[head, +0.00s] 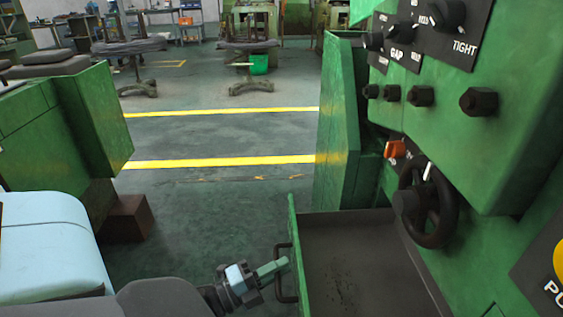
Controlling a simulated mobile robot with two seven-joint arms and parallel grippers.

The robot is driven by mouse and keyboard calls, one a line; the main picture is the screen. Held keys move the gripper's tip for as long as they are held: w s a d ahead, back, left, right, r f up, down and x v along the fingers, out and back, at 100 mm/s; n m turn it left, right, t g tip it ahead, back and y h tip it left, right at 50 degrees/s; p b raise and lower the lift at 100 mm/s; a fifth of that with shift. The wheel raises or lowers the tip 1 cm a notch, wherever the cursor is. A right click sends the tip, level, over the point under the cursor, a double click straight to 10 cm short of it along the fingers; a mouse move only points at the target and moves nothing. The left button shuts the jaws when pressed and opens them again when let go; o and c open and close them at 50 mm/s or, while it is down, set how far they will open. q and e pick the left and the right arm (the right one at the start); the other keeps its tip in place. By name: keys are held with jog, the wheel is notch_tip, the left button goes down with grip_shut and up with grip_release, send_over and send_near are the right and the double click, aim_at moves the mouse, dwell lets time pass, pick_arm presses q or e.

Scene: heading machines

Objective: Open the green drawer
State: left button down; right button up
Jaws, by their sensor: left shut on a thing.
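The green drawer (295,240) juts out from the machine at the lower middle of the head view. It stands open, and its dark grey, empty-looking tray shows behind the thin green front panel. A dark bar handle (279,289) sits on the outer side of that panel. My left gripper (284,265) comes in from the lower left with its teal fingers at the handle. It is shut on the handle, though the exact contact is partly hidden. My right gripper is not in view.
The green machine (520,150) fills the right, with black knobs, an orange switch (396,149) and a dark handwheel (430,203) above the drawer. Another green machine (60,125) stands left. The floor between, with yellow lines (215,162), is clear; stools (250,85) stand farther back.

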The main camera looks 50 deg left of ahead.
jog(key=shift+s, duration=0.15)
pick_arm(q)
jog(key=c, duration=1.5)
grip_release()
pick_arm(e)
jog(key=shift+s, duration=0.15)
pick_arm(q)
jog(key=shift+o, duration=0.2)
jog(key=v, duration=0.7)
jog(key=shift+s, duration=0.4)
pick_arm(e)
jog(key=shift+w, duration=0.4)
pick_arm(q)
jog(key=shift+a, duration=0.1)
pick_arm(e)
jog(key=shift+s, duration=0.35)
